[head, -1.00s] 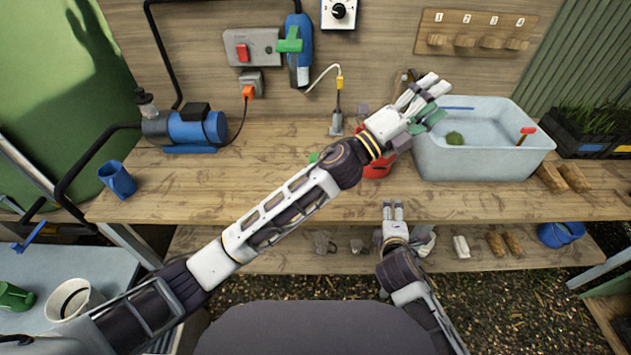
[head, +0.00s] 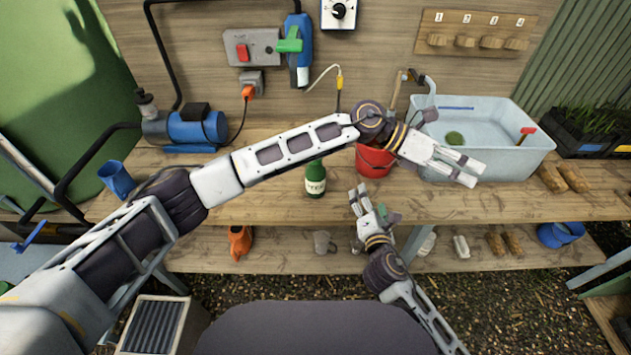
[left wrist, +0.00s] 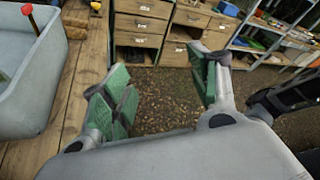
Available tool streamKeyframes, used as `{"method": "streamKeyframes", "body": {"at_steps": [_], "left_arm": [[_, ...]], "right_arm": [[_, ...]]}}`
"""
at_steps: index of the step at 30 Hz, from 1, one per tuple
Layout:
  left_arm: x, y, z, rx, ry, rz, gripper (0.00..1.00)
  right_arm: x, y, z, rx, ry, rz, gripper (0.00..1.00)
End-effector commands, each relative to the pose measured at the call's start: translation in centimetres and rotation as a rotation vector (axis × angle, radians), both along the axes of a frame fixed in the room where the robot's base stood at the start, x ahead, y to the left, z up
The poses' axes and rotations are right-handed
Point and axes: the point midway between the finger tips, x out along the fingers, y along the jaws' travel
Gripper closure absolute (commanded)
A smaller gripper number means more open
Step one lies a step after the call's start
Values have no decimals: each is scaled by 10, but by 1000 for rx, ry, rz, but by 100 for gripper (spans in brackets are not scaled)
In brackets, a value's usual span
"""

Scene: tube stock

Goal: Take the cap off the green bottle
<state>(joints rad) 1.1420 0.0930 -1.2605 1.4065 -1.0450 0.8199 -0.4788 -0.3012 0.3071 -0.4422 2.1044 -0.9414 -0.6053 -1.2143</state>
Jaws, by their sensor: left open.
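The green bottle (head: 316,180) with a pale label stands upright on the wooden bench, left of the red bucket. My left forearm passes in front of its top, so the cap is hidden. My left gripper (head: 470,170) is well to the right of the bottle, in front of the grey water tub. In the left wrist view the gripper (left wrist: 165,90) is open, its green pads wide apart with nothing between them. My right gripper (head: 360,198) is at the bench's front edge, right of and nearer than the bottle. I cannot tell its opening.
The red bucket (head: 375,161) stands right of the bottle. The grey tub (head: 535,152) holds water, at the right. A blue pump (head: 197,128) and a blue jug (head: 117,180) stand at the left. A lower shelf (head: 285,255) bears several items. The bench front right is mostly clear.

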Motion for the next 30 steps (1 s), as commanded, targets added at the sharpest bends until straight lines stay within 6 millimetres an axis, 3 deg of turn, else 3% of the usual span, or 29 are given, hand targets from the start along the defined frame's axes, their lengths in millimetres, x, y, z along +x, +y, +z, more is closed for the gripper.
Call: {"method": "streamKeyframes", "body": {"at_steps": [9, 17, 23, 30], "left_arm": [[34, 43, -44, 316, -235, -127, 40], [79, 102, -60, 597, -387, -201, 40], [119, 157, -54, 824, -474, -233, 40], [163, 231, -22, 1099, -536, -244, 40]], "right_arm": [[5, 26, 5, -213, -81, 121, 21], [5, 48, 5, -390, -149, 219, 21], [4, 65, 3, -526, -204, 293, 21], [1, 85, 0, -687, -272, 378, 21]]}}
